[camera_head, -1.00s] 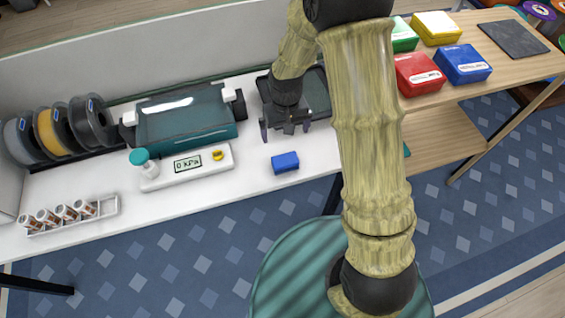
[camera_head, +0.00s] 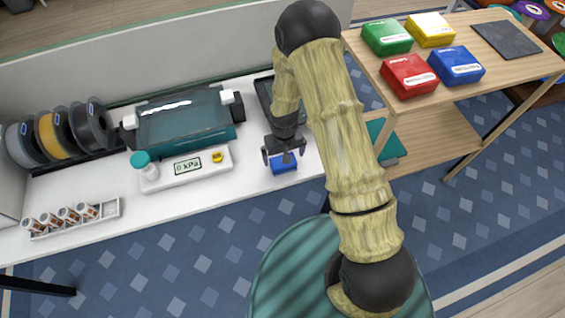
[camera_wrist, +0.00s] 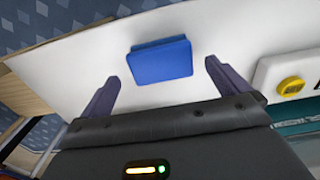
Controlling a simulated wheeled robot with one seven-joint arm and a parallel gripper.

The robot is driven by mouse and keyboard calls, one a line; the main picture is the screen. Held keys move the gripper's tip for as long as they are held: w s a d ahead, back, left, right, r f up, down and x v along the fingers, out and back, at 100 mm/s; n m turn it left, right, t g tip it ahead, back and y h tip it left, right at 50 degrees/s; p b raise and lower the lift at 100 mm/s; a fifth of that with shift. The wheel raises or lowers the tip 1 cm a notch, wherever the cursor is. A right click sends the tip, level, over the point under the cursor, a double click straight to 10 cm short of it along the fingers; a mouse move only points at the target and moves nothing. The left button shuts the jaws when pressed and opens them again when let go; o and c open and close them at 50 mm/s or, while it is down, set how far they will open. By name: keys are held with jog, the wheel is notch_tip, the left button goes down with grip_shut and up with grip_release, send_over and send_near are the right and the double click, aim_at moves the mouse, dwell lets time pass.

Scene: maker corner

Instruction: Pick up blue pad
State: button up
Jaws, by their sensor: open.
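The blue pad (camera_head: 284,167) is a small blue block on the white bench top near its front edge. My gripper (camera_head: 284,153) is open and just above and behind the pad in the head view, partly covering it. In the wrist view the blue pad (camera_wrist: 161,61) lies ahead of and between the two open fingertips (camera_wrist: 162,72), with nothing between them. The pad appears apart from both fingers.
A white gauge unit (camera_head: 188,165) with a yellow button and a teal-capped bottle stands to the left. A teal machine (camera_head: 183,122) is behind it. A dark tray (camera_head: 264,92) lies behind my gripper. Coloured boxes (camera_head: 409,75) sit on a wooden shelf at the right.

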jog(key=shift+f, duration=0.1)
jog(key=shift+f+p, duration=0.3)
jog(key=shift+f, duration=0.1)
notch_tip(320, 180, down, 4)
jog(key=shift+w+r+p, duration=0.1)
jog(key=shift+w+p, duration=0.05)
jog(key=shift+p, duration=0.5)
jog(key=shift+a+f, duration=0.15)
jog(key=shift+f, duration=0.1)
jog(key=shift+d, duration=0.2)
jog(key=shift+a, duration=0.1)
jog(key=c, duration=1)
